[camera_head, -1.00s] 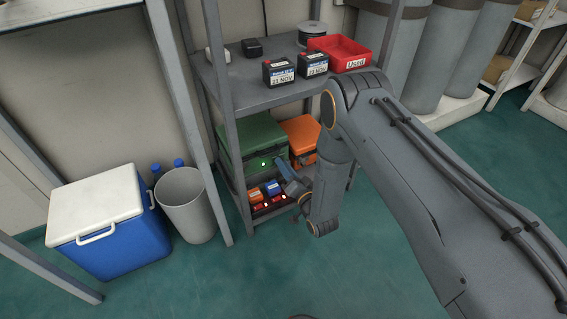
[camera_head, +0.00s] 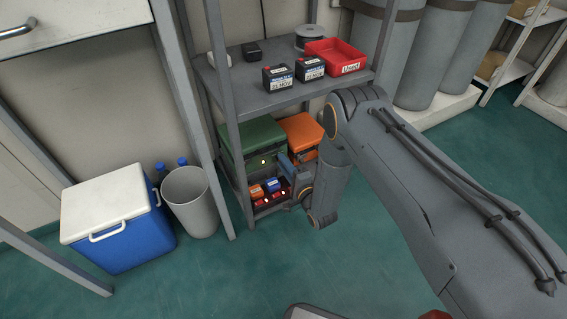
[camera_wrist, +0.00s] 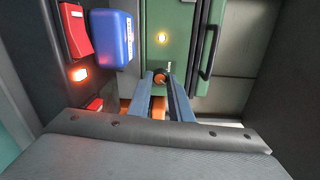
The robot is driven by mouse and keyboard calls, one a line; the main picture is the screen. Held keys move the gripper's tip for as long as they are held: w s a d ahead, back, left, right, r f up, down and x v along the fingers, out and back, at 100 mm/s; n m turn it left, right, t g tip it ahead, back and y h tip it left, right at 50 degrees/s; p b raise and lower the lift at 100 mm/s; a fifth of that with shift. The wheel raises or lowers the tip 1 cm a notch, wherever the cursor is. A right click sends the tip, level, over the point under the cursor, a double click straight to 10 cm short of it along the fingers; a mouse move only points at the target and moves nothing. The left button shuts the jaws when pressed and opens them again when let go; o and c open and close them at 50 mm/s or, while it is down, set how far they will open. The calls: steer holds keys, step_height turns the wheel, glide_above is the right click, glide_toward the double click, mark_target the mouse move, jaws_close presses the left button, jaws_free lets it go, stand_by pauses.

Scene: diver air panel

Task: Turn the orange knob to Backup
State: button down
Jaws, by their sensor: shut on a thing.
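The orange knob (camera_wrist: 160,78) shows as a small round end on the face of the green box (camera_wrist: 183,50) in the wrist view. My gripper (camera_wrist: 160,75) is shut on it, one blue-grey finger on each side. The fingers hide most of the knob, and I cannot read its pointer or any Backup mark. In the head view my gripper (camera_head: 284,164) is at the front of the green box (camera_head: 250,135) on the lower shelf.
An orange case (camera_head: 300,130) stands beside the green box. A shelf post (camera_head: 238,170) rises at the left. The floor in front is clear.

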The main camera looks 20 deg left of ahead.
steer(key=shift+m, duration=0.6)
steer(key=shift+f, duration=0.1)
steer(key=c, duration=1.6)
jaws_free()
steer(key=p+v, duration=0.3)
steer(key=v, duration=0.5)
